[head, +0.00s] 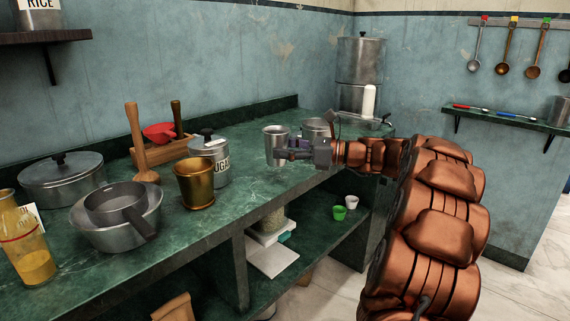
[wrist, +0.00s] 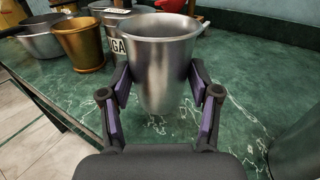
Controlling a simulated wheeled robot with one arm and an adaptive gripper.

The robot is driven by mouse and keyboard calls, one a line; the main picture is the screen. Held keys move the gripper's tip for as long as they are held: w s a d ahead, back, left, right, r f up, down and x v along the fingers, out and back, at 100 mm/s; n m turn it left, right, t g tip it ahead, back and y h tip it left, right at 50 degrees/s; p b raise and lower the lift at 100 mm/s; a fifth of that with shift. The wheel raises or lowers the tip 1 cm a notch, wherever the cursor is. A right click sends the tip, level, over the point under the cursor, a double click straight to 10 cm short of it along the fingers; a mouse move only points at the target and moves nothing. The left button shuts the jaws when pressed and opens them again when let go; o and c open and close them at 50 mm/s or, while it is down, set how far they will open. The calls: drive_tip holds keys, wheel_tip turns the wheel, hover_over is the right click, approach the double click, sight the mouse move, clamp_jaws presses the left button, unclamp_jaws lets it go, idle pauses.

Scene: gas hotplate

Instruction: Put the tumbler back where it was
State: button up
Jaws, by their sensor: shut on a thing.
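The tumbler is a plain silver metal cup, wider at its rim. It shows in the wrist view (wrist: 158,62) between my gripper's fingers (wrist: 160,84), and in the head view (head: 275,134) at the tip of my gripper (head: 282,154). The fingers press on it from both sides. It looks upright, over the green marble counter (head: 250,194). I cannot tell whether its base touches the counter.
A similar metal vessel (head: 318,126) stands just right of the tumbler. To the left are a sugar canister (head: 222,168), a brass cup (head: 195,184) and a bowl with a pan (head: 118,230). A large steel urn (head: 360,65) stands behind. Some counter in front is bare.

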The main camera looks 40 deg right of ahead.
sight(285, 164)
wheel_tip(285, 164, down, 4)
drive_tip(key=shift+a+r+b, duration=0.1)
drive_tip(key=shift+r+b, duration=0.05)
drive_tip(key=shift+b, duration=0.75)
drive_tip(key=shift+r, duration=0.1)
drive_tip(key=o, duration=1.2)
drive_tip(key=shift+f, duration=0.2)
drive_tip(key=shift+r, duration=0.1)
